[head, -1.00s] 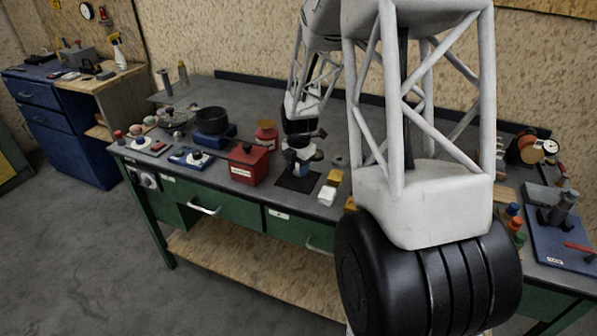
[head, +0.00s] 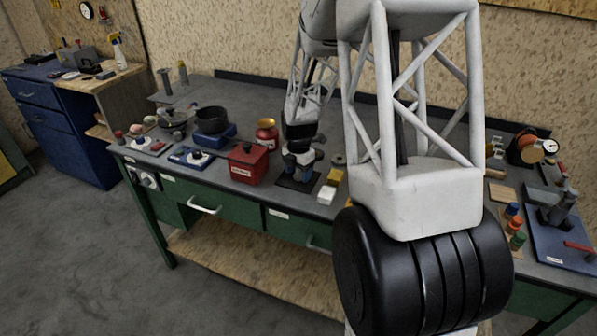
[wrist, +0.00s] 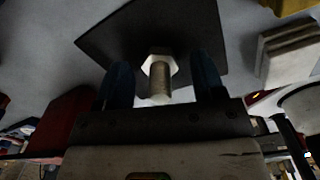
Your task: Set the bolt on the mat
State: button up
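The bolt (wrist: 159,82) is pale metal with a hex head and a threaded shank. In the wrist view it appears to stand head down on the dark square mat (wrist: 205,20), shank toward the camera. My gripper (wrist: 163,62) is open, with one blue finger on each side of the bolt and a visible gap on both sides. In the head view, my gripper (head: 298,168) is low over the mat (head: 286,183) on the workbench. The bolt cannot be made out there.
White (head: 326,195) and yellow (head: 335,176) blocks lie close on the right. My arm hides part of the bench.

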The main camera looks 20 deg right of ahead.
jog(key=shift+r, duration=0.2)
notch_tip(320, 180, up, 12)
dwell(0.9)
dwell(0.4)
jog(key=s+a+r+m+t, duration=0.1)
jog(key=s+a+r+m, duration=0.4)
jog(key=s, duration=0.5)
jog(key=s+a+r+m, duration=0.3)
jog(key=s+r+m, duration=0.35)
jog(key=s, duration=0.25)
jog(key=s+a+m, duration=0.2)
jog(key=s+m, duration=0.4)
jog(key=s, duration=0.4)
jog(key=s+a+m+t, duration=0.1)
jog(key=s+a+m, duration=0.2)
jog(key=s+m, duration=0.3)
jog(key=s, duration=0.4)
jog(key=shift+r+t, duration=0.25)
jog(key=shift+t, duration=0.05)
